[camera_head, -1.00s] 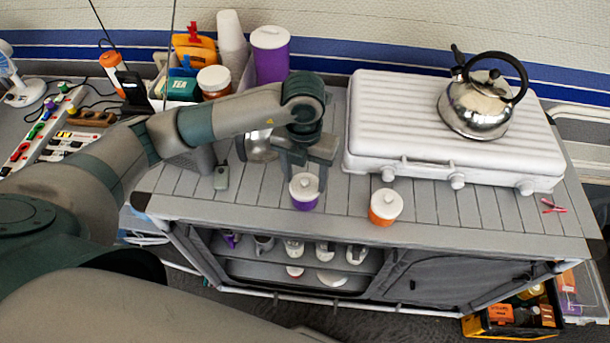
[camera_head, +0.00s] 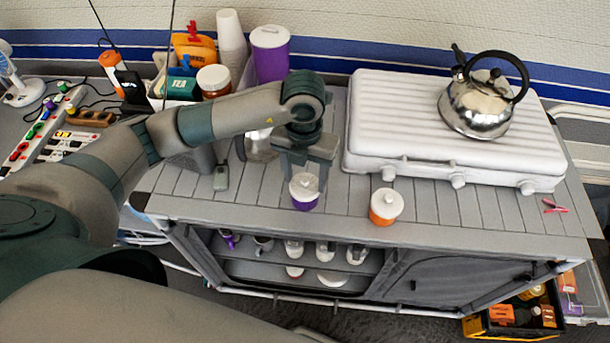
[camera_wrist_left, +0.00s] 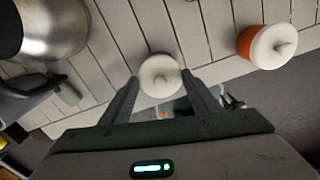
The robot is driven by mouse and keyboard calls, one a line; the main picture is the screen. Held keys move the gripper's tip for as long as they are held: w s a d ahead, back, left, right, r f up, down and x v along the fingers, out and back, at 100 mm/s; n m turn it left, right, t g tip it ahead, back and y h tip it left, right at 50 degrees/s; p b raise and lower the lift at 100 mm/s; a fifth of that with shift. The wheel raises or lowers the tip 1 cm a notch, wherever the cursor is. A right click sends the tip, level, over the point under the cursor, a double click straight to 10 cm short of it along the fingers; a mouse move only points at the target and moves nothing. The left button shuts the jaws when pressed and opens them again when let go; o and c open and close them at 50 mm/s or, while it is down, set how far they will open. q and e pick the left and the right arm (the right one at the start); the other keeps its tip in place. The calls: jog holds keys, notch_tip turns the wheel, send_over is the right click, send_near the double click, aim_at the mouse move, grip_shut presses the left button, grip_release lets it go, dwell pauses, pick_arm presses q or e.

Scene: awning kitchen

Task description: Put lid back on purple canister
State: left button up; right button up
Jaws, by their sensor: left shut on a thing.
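The small purple canister (camera_head: 304,202) stands upright near the front edge of the slatted counter. Its white lid (camera_head: 305,184) with a knob sits at its top; whether it is fully seated I cannot tell. My left gripper (camera_head: 305,178) points down over the canister with its fingers on either side of the lid. In the left wrist view the lid (camera_wrist_left: 160,76) lies between the fingertips and hides most of the canister. The gripper is shut on the lid. My right gripper is not in view.
An orange canister (camera_head: 383,215) with a white lid stands just to the right. A white closed stove (camera_head: 450,125) with a steel kettle (camera_head: 481,105) is behind it. A larger purple canister (camera_head: 271,60), cups and a box stand at the back left. Counter between is clear.

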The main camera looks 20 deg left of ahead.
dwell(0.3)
pick_arm(q)
jog(key=o, duration=1.6)
jog(key=shift+c, duration=0.2)
jog(key=shift+r, duration=0.1)
jog(key=shift+r+p, duration=0.9)
jog(key=shift+r, duration=0.45)
jog(key=shift+r+p, duration=1.15)
jog(key=shift+r, duration=0.95)
grip_shut()
